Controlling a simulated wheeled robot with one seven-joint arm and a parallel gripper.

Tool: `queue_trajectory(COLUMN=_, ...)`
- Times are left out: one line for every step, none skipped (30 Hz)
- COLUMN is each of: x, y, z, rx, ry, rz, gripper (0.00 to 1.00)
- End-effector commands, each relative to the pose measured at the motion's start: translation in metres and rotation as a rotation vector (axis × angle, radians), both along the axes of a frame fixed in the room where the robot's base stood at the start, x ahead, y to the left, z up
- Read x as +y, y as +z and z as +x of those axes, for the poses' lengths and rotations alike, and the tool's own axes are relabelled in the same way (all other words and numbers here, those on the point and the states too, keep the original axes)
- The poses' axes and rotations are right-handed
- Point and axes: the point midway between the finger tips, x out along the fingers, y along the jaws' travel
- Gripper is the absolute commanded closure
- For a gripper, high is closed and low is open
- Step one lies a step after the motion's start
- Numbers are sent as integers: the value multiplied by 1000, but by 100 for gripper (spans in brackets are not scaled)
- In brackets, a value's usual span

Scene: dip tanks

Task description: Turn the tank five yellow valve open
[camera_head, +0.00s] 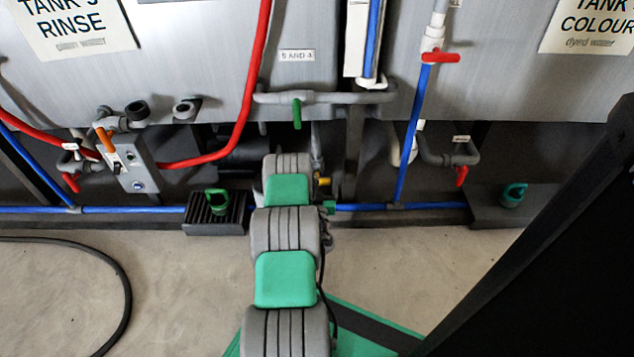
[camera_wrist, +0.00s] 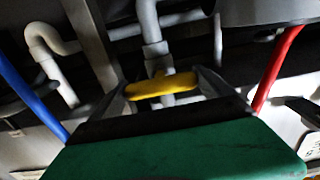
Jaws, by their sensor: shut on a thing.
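The yellow valve (camera_wrist: 158,87) sits on a grey pipe in the middle of the wrist view, its bar-shaped handle lying nearly level across the picture. My gripper (camera_wrist: 165,86) has a finger at each end of the handle and is shut on it. In the head view only a small bit of the yellow valve (camera_head: 323,181) shows, low under the tanks, just right of my arm. My arm covers the rest of it there, and my gripper is hidden in that view. The tank face with the rinse label (camera_head: 75,22) stands at the upper left.
Grey pipes, a red hose (camera_head: 235,140) and a blue pipe (camera_head: 120,210) surround the work spot. A green valve (camera_head: 297,112) and red valves (camera_head: 440,57) are nearby. A black hose (camera_head: 125,290) lies on the floor at left. A dark post (camera_head: 540,240) crosses the right.

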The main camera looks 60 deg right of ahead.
Motion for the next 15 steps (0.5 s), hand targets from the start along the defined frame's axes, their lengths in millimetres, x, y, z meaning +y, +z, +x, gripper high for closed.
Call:
queue_trajectory(x=0, y=0, z=0, rx=0, ry=1, rz=0, gripper=46)
queue_trajectory(x=0, y=0, z=0, rx=0, ry=1, rz=0, gripper=48)
queue_trajectory(x=0, y=0, z=0, rx=0, ry=1, rz=0, gripper=50)
queue_trajectory(x=0, y=0, z=0, rx=0, ry=1, rz=0, gripper=50)
queue_trajectory(x=0, y=0, z=0, rx=1, ry=1, rz=0, gripper=50)
queue_trajectory(x=0, y=0, z=0, rx=3, ry=1, rz=-1, gripper=50)
queue_trajectory(x=0, y=0, z=0, rx=4, ry=1, rz=-2, gripper=50)
queue_trajectory(x=0, y=0, z=0, rx=8, ry=1, rz=-4, gripper=50)
queue_trajectory(x=0, y=0, z=0, rx=13, ry=1, rz=-8, gripper=50)
queue_trajectory(x=0, y=0, z=0, rx=17, ry=1, rz=-10, gripper=50)
queue_trajectory(x=0, y=0, z=0, rx=24, ry=1, rz=-13, gripper=50)
queue_trajectory(x=0, y=0, z=0, rx=34, ry=1, rz=-19, gripper=50)
queue_trajectory(x=0, y=0, z=0, rx=45, ry=1, rz=-24, gripper=50)
queue_trajectory(x=0, y=0, z=0, rx=55, ry=1, rz=-29, gripper=50)
queue_trajectory(x=0, y=0, z=0, rx=72, ry=1, rz=-38, gripper=50)
